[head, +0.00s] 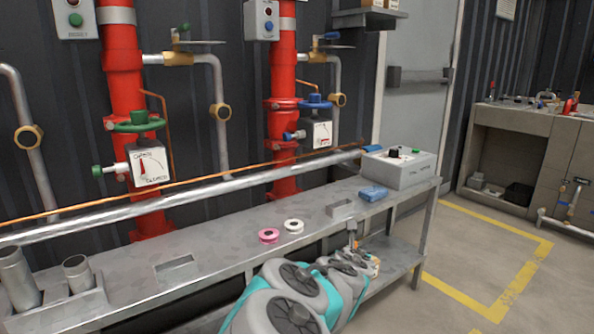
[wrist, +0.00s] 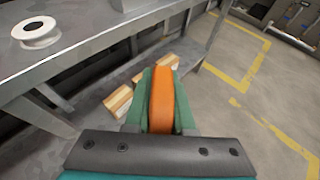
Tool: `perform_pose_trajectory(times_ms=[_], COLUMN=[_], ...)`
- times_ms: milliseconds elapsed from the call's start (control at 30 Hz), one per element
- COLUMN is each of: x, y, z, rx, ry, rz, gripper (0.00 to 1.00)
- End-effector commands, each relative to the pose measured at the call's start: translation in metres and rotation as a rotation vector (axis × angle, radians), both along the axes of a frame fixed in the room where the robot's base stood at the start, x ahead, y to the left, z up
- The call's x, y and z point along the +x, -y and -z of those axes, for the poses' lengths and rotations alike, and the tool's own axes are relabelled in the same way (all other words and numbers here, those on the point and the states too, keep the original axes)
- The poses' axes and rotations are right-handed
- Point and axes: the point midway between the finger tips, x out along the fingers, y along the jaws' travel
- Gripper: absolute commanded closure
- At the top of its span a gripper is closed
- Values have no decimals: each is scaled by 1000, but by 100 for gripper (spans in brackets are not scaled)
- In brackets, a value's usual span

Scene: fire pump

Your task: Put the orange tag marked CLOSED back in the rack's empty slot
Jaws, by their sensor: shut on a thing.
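My gripper (wrist: 160,80) is shut on an orange tag (wrist: 162,103), which stands on edge between its green fingers in the wrist view. The CLOSED marking cannot be read from here. In the head view my gripper (head: 371,266) is small and partly hidden behind my arm, in front of the bench's front edge and near the lower shelf. I cannot make out the tag rack or its empty slot for certain in either view.
The metal bench (head: 235,252) carries a pink roll (head: 269,236), a white roll (head: 293,226), a blue item (head: 374,193) and a grey control box (head: 400,168). Wooden blocks (wrist: 118,101) lie below the bench top. The floor to the right is clear.

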Motion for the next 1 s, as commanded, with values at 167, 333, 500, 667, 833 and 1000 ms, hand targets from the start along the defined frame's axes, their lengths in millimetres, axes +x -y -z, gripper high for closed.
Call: perform_pose_trajectory(times_ms=[167,333,500,667,833,1000], x=[10,16,18,19,17,9], y=[2,2,3,2,1,0], z=[55,89,104,96,59,14], rx=[6,5,-2,-4,-6,-8], ry=[-20,-6,12,21,20,21], rz=[-95,-180,-224,-218,-139,-46], gripper=[100,100,100,100,100,100])
